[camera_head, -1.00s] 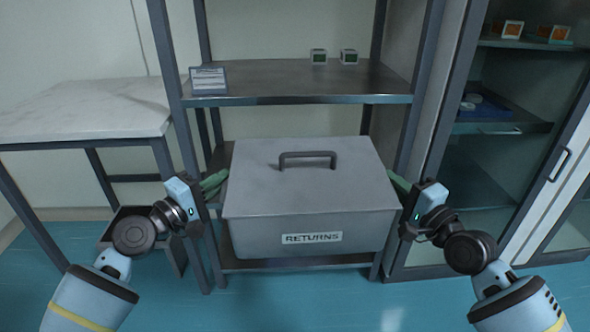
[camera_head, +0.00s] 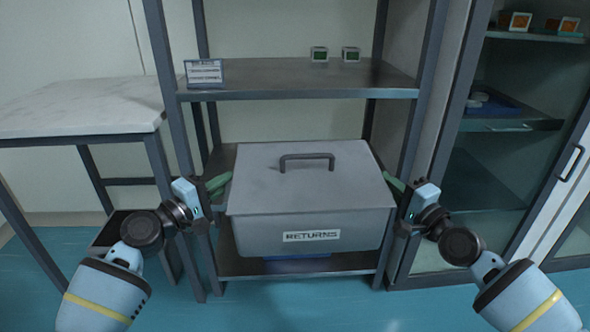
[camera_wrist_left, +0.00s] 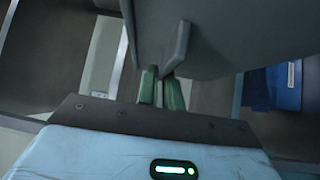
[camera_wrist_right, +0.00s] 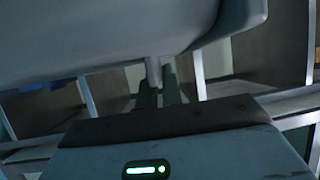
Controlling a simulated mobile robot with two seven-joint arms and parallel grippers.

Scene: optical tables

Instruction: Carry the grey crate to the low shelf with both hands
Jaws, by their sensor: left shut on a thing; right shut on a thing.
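The grey crate (camera_head: 300,225) has a lid with a dark handle and a "RETURNS" label on its front. It is held level in front of the metal shelf unit, between my two grippers. My left gripper (camera_head: 219,184) is shut on its left side; the left wrist view shows the green fingers (camera_wrist_left: 162,90) closed on a grey tab of the crate. My right gripper (camera_head: 396,186) is shut on the right side, its fingers (camera_wrist_right: 157,92) on a similar tab. The low shelf (camera_head: 345,262) shows below the crate, partly hidden by it.
A blue item (camera_head: 297,256) lies on the low shelf beneath the crate. The upper shelf (camera_head: 290,82) bears a small sign (camera_head: 204,73) and two small boxes. Shelf posts stand close on both sides. A white-topped table (camera_head: 80,107) is left, a glass cabinet (camera_head: 490,190) right.

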